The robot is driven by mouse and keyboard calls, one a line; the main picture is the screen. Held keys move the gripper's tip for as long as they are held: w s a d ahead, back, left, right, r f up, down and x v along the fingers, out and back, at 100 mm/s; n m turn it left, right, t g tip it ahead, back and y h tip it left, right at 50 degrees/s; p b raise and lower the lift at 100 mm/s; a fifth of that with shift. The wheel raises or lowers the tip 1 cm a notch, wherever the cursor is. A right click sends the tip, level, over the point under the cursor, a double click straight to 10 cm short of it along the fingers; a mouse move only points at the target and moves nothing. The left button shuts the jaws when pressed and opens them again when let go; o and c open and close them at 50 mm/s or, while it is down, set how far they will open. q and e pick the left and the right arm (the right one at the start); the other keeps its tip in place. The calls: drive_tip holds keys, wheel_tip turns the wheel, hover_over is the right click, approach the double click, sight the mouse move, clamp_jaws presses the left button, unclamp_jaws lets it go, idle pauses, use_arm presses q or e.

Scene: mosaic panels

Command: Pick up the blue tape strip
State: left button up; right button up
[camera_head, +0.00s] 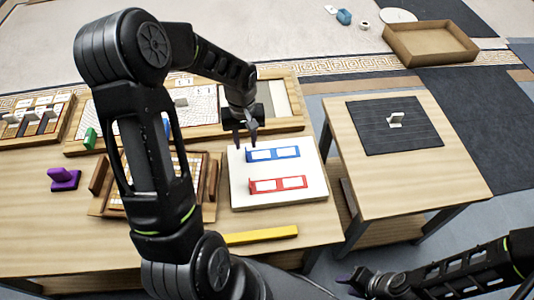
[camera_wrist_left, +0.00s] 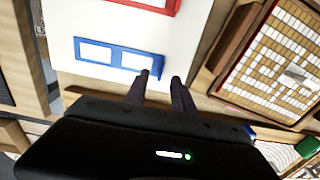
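The blue tape strip (camera_head: 273,153) is a flat blue frame with two white windows and a small raised tab at its left end. It lies on the white board (camera_head: 238,198), above a similar red strip (camera_head: 278,184). My left gripper (camera_head: 245,138) is just beyond the strip's tab end, fingers pointing down. In the left wrist view the blue strip (camera_wrist_left: 118,55) lies ahead of the left fingers (camera_wrist_left: 158,80), which are apart with nothing between them; the tab is near the gap. My right gripper (camera_head: 350,280) is low at the bottom right, away from the board; its opening is unclear.
A yellow bar (camera_head: 260,236) lies in front of the board. A tiled tray (camera_head: 112,203) and a purple stamp-like piece (camera_head: 65,179) are to the left. A side table with a dark mat (camera_head: 370,140) stands to the right. An empty cardboard box (camera_head: 430,58) is on the floor.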

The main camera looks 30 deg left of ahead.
use_arm(q)
wheel_tip(320, 180, down, 4)
drive_tip(key=shift+r, duration=0.1)
drive_tip(key=shift+s, duration=0.1)
drive_tip(key=shift+c, duration=0.3)
clamp_jaws()
idle(0.3)
idle(0.3)
